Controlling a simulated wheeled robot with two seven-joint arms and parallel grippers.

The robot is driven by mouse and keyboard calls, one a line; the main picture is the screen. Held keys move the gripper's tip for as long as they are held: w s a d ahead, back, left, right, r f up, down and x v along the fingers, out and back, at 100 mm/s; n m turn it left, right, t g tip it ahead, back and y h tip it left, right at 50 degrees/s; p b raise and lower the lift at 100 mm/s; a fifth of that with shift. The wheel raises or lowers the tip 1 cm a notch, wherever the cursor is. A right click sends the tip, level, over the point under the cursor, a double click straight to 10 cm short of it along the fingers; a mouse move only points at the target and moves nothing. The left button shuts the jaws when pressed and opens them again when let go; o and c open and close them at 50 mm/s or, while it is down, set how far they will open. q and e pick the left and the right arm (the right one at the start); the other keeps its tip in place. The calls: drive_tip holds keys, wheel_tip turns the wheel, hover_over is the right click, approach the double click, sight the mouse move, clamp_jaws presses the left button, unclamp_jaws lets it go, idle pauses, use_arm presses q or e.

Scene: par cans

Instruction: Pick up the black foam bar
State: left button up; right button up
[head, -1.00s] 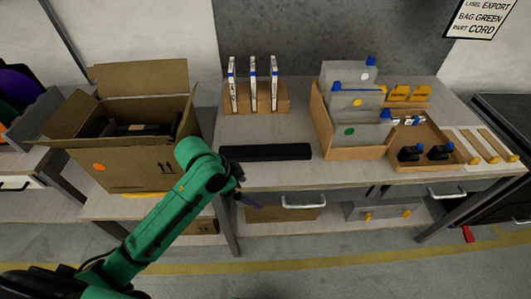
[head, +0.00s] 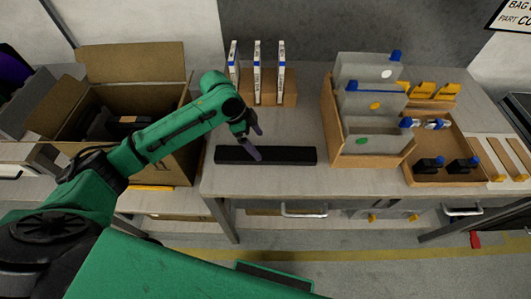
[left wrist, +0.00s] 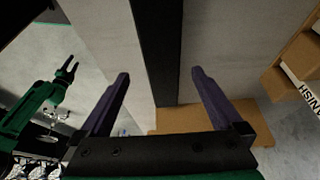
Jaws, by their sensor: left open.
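The black foam bar (head: 284,156) lies flat along the front part of the grey tabletop (head: 215,183). My left gripper (head: 256,142) is over the bar's left half in the head view, with its purple fingers pointing down. In the left wrist view the bar (left wrist: 158,45) runs between the two open fingers of the left gripper (left wrist: 158,88), with a gap on each side. The fingers do not touch it. My right gripper is not in the head view; a green arm with a dark open gripper (left wrist: 66,72) shows at the left of the left wrist view.
An open cardboard box (head: 170,102) stands left of the bar. A wooden rack (head: 290,92) with upright white items is behind it. A cardboard bin (head: 352,158) with grey cases stands close to its right, and a tray (head: 455,150) with black pieces is further right.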

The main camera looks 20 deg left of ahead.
sight(266, 152)
use_arm(q)
drive_tip(key=p+x, duration=0.1)
drive_tip(key=x, duration=0.4)
drive_tip(key=shift+w+a, duration=0.1)
drive_tip(key=shift+w, duration=0.1)
drive_tip(key=shift+f, duration=0.35)
drive_tip(key=shift+s, duration=0.1)
drive_tip(key=shift+f, duration=0.1)
drive_tip(key=c, duration=1.3)
drive_tip(key=shift+o, duration=0.2)
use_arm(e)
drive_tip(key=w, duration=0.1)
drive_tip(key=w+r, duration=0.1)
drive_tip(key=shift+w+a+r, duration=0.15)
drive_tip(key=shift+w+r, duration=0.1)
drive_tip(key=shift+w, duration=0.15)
